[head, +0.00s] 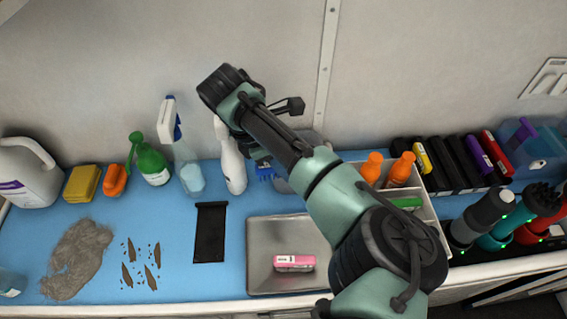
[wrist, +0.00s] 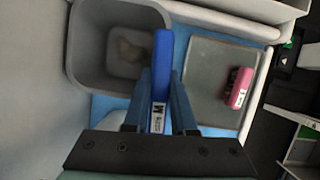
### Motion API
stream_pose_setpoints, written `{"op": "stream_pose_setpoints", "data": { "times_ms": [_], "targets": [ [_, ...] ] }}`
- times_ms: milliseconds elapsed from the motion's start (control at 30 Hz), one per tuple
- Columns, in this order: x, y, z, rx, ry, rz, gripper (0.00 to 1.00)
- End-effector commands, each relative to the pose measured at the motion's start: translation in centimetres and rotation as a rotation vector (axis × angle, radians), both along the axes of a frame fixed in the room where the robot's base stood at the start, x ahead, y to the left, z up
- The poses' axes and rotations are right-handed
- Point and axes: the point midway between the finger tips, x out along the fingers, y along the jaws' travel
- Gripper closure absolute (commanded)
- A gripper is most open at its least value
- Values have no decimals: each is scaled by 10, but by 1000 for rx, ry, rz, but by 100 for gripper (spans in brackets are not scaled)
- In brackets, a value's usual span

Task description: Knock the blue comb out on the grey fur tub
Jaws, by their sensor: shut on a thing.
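The blue comb (wrist: 161,62) is upright in the picture between the two fingers of my gripper (wrist: 160,78), which is shut on it.
A grey tray (head: 262,250) with a pink item (head: 294,263) lies in front of the tub. A white spray bottle (head: 232,165) stands left of it, and a white caddy (head: 428,212) with orange bottles (head: 399,170) right. Loose fur (head: 78,258) lies at the left.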

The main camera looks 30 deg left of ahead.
Motion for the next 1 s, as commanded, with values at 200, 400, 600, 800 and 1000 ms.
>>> {"op": "stream_pose_setpoints", "data": {
  "times_ms": [200, 400, 600, 800, 1000],
  "targets": [
    [1, 0, 17, 0, -2, -1, 100],
    [1, 0, 28, 1, -3, -1, 100],
    [1, 0, 39, 1, -3, -1, 100],
    [1, 0, 50, 1, -2, 0, 100],
    [1, 0, 59, 0, -3, 0, 100]
  ]
}}
